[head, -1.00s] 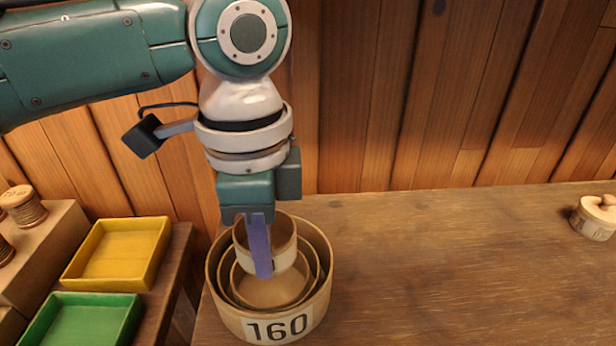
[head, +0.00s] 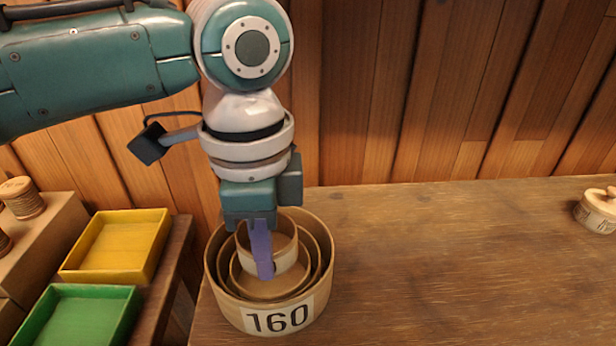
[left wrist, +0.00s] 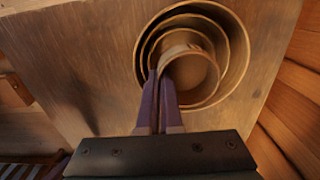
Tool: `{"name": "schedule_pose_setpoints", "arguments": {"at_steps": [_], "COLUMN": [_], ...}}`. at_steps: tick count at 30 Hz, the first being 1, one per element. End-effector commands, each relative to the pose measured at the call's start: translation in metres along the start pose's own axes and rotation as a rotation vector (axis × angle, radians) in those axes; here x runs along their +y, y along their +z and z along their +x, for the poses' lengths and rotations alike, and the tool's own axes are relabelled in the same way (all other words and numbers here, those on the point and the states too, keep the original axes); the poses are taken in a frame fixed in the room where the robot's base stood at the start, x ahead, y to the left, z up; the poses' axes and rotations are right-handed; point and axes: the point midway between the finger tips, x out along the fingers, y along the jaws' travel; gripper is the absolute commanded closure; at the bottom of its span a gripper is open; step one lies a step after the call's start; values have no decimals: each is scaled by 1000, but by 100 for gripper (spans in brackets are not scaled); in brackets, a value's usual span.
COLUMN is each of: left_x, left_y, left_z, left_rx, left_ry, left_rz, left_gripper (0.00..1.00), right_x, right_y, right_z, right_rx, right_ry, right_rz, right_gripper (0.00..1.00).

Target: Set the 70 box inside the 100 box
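My left gripper (head: 262,272) points down and is shut on the wall of a small round pale wooden box, taken as the 70 box (head: 287,258). This box also shows in the left wrist view (left wrist: 195,72); its number is not readable. It is held within the rims of nested round boxes. The innermost of these, taken as the 100 box (head: 265,292), has its label hidden. I cannot tell whether the held box touches its floor. The outermost box is marked 160 (head: 278,319). My right gripper is not in view.
The nest stands near the left end of a wooden table (head: 450,270). A lidded round box (head: 597,212) stands far right; the table between is clear. A yellow tray (head: 118,245), a green tray (head: 80,318) and wooden spools (head: 22,197) are at left. A plank wall is behind.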

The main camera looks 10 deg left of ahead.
Motion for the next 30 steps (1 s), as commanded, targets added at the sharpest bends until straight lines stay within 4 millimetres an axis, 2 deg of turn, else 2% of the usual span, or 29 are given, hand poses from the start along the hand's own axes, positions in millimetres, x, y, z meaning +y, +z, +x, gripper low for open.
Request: {"name": "schedule_pose_setpoints", "arguments": {"at_steps": [22, 30], "left_x": [1, 0], "left_y": [0, 0], "left_z": [18, 19], "left_rx": [1, 0], "left_ry": [1, 1], "left_rz": [0, 0], "left_gripper": [100, 100], "right_x": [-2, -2], "right_y": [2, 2], "right_z": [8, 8], "right_rx": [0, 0], "right_ry": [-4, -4], "right_rz": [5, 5], "right_gripper": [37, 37]}}
